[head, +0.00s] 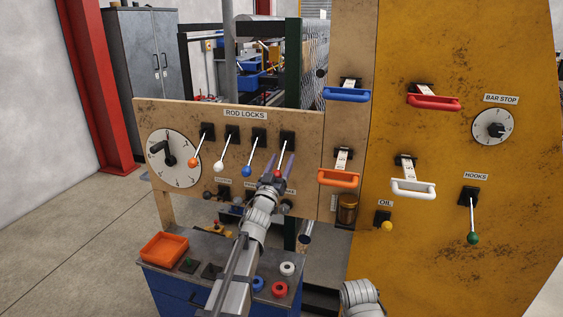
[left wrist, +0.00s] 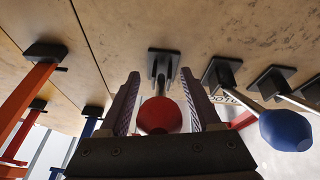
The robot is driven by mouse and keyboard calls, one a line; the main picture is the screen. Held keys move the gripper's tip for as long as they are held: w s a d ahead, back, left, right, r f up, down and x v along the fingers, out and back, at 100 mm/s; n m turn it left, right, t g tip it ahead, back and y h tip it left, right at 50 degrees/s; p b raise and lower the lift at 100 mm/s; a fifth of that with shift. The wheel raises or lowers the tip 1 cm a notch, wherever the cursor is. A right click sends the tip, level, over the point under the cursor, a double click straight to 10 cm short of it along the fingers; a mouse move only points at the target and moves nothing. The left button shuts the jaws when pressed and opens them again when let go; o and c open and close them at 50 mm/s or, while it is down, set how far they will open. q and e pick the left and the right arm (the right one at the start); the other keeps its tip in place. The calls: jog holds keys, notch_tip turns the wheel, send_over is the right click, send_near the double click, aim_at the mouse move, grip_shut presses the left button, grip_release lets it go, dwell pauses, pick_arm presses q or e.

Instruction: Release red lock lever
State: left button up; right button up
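The red lock lever (head: 284,152) is the rightmost of the levers under the ROD LOCKS sign and hangs downward from its black mount. Its red knob (left wrist: 160,116) shows in the left wrist view between the two fingers of my left gripper (left wrist: 160,95). In the head view my left gripper (head: 281,167) points up at the panel, with its fingers apart on either side of the lever. The fingers look open around the knob; whether either touches it is hard to tell. My right gripper is out of view; only part of my right arm shows at the bottom.
The blue-knobbed lever (head: 252,153) hangs close to the left; its knob shows in the wrist view (left wrist: 286,130). White (head: 224,150) and orange (head: 199,147) levers hang further left. An orange handle (head: 338,178) is to the right. Small knobs sit below the levers, above a cluttered blue cabinet (head: 165,290).

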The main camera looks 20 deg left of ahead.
pick_arm(q)
grip_shut()
dwell(1.2)
